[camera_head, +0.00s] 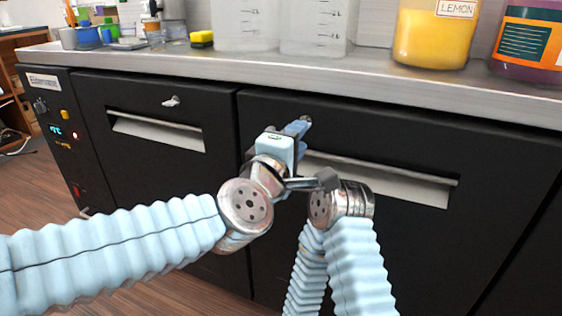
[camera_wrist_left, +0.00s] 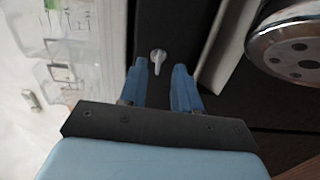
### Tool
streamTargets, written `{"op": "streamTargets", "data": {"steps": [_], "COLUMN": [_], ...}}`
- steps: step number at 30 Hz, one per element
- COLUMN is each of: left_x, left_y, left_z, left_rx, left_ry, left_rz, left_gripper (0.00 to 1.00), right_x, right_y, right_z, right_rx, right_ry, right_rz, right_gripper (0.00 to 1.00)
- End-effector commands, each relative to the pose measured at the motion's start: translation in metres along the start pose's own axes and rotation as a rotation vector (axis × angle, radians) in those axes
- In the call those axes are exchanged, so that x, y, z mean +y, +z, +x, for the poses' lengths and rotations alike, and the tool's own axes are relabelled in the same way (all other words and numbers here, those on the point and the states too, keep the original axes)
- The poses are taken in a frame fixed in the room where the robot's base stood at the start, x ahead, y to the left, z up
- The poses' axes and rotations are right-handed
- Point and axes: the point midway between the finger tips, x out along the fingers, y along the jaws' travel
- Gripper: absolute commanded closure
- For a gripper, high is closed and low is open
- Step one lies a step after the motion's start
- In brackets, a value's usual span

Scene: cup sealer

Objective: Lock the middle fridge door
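The middle fridge door (camera_head: 420,225) is a black panel with a long pale handle recess (camera_head: 385,182). Its small lock key shows at its upper left (camera_head: 306,119), just past my left fingertips. In the left wrist view the silver key (camera_wrist_left: 158,58) lies in front of the gap between the fingertips, with no contact visible. My left gripper (camera_head: 298,128) is open, with its two blue fingers apart and nothing between them; it also shows in the left wrist view (camera_wrist_left: 160,68).
The steel counter (camera_head: 300,72) overhangs the doors and carries clear containers (camera_head: 245,25), a yellow jar (camera_head: 432,35) and a purple jar (camera_head: 530,45). The left fridge door (camera_head: 150,165) has its own key (camera_head: 171,102). My right arm is close beside my left gripper.

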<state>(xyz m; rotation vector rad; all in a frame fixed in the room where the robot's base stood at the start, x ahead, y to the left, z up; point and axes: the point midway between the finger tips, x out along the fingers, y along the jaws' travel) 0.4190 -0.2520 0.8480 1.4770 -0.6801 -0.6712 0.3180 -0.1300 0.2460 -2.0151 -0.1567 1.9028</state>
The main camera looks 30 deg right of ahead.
Motion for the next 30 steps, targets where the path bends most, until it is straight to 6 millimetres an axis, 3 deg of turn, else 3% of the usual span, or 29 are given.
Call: {"op": "streamTargets", "data": {"steps": [6, 12, 30], "left_x": [-0.001, -0.001, -0.002], "left_y": [0.000, 0.000, -0.001], "left_z": [-0.054, -0.083, -0.090], "left_rx": [0.001, 0.000, 0.001], "left_ry": [0.002, 0.000, -0.004], "left_rz": [0.002, 0.001, 0.002], "left_gripper": [0.68, 0.68, 0.68], "right_x": [0.003, 0.003, 0.003], "right_y": [0.000, 0.000, 0.001], "right_z": [0.009, 0.011, 0.011], "right_rx": [-0.001, -0.002, -0.002], "right_ry": [-0.001, -0.001, -0.002], "right_rz": [0.000, 0.000, 0.000], "right_gripper": [1.00, 1.00, 1.00]}}
